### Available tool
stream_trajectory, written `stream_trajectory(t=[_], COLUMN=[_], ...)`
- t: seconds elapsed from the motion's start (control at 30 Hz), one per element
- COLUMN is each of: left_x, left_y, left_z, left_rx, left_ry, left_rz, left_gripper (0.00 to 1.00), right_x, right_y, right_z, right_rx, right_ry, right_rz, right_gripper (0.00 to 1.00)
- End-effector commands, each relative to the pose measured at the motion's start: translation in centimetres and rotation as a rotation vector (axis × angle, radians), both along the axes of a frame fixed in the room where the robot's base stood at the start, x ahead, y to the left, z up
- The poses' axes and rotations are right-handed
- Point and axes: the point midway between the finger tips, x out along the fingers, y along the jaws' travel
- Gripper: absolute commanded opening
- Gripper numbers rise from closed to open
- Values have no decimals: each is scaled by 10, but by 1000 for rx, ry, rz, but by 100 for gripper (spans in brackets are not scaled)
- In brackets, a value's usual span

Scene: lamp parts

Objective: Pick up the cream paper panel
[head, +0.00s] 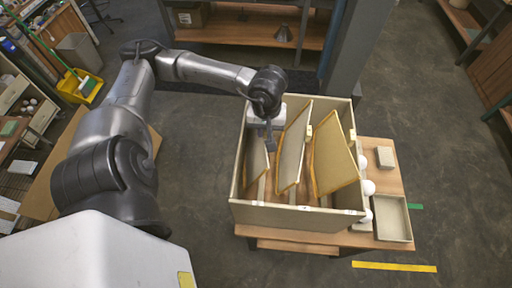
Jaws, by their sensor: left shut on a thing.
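A cream paper panel (256,169) stands tilted at the left inside an open cream box. Two more cream panels stand to its right in the box: a middle panel (292,150) and a right panel (333,164) with yellowish edges. My left gripper (269,146) reaches down into the box from above and is shut at the upper edge of the left panel. The fingertips are small here, and the hand partly hides the panel's top. My right gripper is not in view.
The open box (296,217) stands on a wooden table (388,178). Right of it are white round bulbs (368,187), a small block (385,157) and a shallow tray (393,219). The box walls and middle panel stand close around the gripper.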

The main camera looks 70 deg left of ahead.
Motion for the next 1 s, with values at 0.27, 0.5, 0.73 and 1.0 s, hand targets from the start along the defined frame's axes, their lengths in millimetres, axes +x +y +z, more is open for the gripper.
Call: stream_trajectory(t=[0.27, 0.5, 0.73, 1.0], left_x=[0, 0, 1, 1], left_y=[0, 0, 0, 0], left_z=[0, 1, 12, 55], left_rx=[0, 0, 1, 1], left_ry=[0, -1, -3, -7], left_rz=[0, 0, 0, 0], left_gripper=[0, 0, 0, 0], right_x=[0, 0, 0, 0], right_y=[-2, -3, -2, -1], right_z=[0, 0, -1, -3], right_rx=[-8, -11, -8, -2], right_ry=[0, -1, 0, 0], right_rz=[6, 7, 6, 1], right_gripper=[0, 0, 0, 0])
